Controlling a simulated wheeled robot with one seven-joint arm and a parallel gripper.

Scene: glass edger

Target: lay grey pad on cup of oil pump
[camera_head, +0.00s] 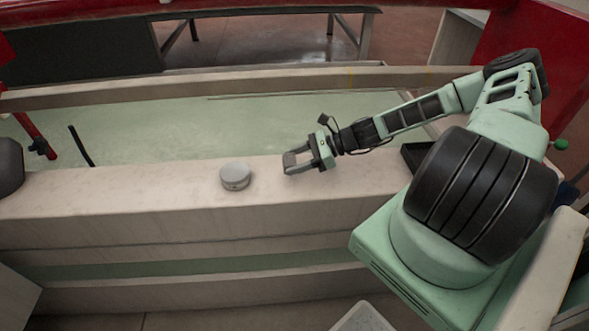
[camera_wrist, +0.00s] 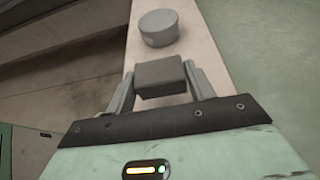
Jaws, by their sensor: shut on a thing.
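My gripper (camera_head: 289,163) is shut on a dark grey, block-like pad (camera_wrist: 160,78), held between the two fingertips in the wrist view. A short, round, light grey body (camera_head: 235,177) with a flat top stands upright on the pale ledge, to the left of my gripper. It looks like the cup of the oil pump, and it also shows just beyond the pad in the wrist view (camera_wrist: 158,28). The pad is apart from the cup. How high the pad is above the ledge is hard to tell.
The pale ledge (camera_head: 120,203) is clear around the cup. A greenish sunken surface (camera_head: 200,130) lies behind it. A thin dark rod (camera_head: 81,146) and a red post (camera_head: 38,140) stand at left. A black tray (camera_head: 412,156) lies right of my gripper.

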